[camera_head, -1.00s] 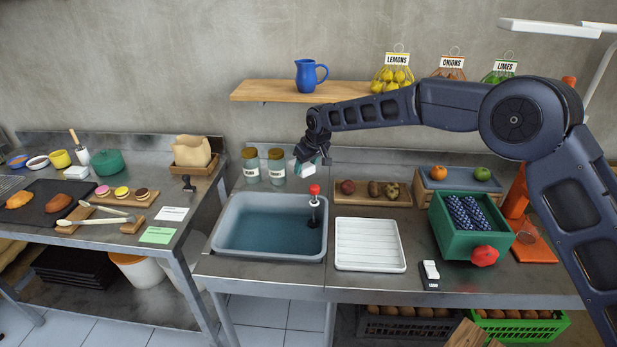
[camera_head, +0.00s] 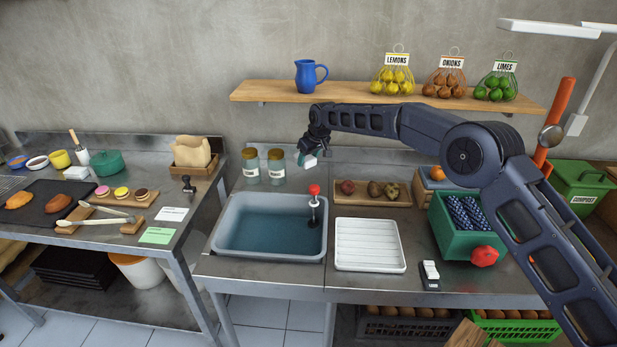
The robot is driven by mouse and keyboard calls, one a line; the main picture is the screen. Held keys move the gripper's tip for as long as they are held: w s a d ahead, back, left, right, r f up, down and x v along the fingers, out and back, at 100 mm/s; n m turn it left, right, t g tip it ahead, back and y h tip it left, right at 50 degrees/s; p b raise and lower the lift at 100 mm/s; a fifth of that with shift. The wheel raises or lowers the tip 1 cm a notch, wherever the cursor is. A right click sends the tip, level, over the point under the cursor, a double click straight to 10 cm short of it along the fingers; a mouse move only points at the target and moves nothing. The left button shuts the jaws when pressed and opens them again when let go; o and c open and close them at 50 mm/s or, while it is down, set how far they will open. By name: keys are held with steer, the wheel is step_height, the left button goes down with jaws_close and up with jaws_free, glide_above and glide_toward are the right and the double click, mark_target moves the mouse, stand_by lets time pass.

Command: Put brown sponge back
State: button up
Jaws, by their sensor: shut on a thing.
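My gripper (camera_head: 305,154) is up behind the sink's back right corner, to the right of the two jars. It is shut on a small whitish block (camera_head: 310,161) with a teal part beside it, held clear of the counter. I cannot tell at this size whether this is the sponge; it does not look brown. I cannot make out a brown sponge anywhere else in view. The grey sink basin (camera_head: 222,250) holds bluish water, and a red-topped tool (camera_head: 314,205) stands upright at its right side.
Two lidded jars (camera_head: 276,168) stand behind the sink. A ribbed white tray (camera_head: 369,266) lies right of it, with a wooden tray (camera_head: 346,201) of vegetables behind. A green crate (camera_head: 451,240) is further right. The shelf (camera_head: 270,92) hangs above.

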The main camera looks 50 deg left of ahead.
step_height(320, 180, down, 8)
steer(key=shift+f, duration=0.2)
steer(key=shift+w+a+f, duration=0.1)
steer(key=shift+a+f, duration=0.05)
steer(key=shift+f, duration=0.1)
stand_by(0.3)
steer(key=o, duration=0.9)
steer(key=shift+o, duration=0.2)
steer(key=v, duration=1.2)
